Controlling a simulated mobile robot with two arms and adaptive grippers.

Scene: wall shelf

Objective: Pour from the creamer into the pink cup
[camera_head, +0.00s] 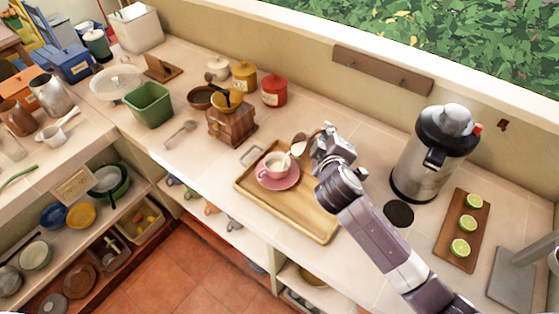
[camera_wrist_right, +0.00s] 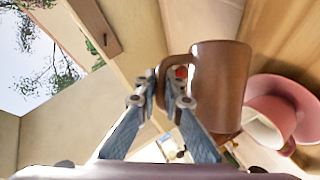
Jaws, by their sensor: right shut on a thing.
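The pink cup (camera_head: 271,168) stands upright on a pink saucer (camera_head: 292,181) on a wooden tray (camera_head: 318,233). Both cup (camera_wrist_right: 266,122) and saucer (camera_wrist_right: 310,100) also show in the right wrist view. My right gripper (camera_head: 318,146) is above the tray, up and right of the cup in the head view. In the right wrist view, my right gripper (camera_wrist_right: 163,88) is shut on the handle of the brown creamer (camera_wrist_right: 220,85), which is close beside the cup. The creamer (camera_head: 299,138) is small and partly hidden in the head view; its tilt and contents are unclear. My left gripper is not in view.
A steel dispenser (camera_head: 421,165) stands right of my right arm, by a black disc (camera_head: 398,213) and a board (camera_head: 481,200) with lime halves. A wooden grinder (camera_head: 232,126) and canisters stand left of the tray. The tray's front part is clear.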

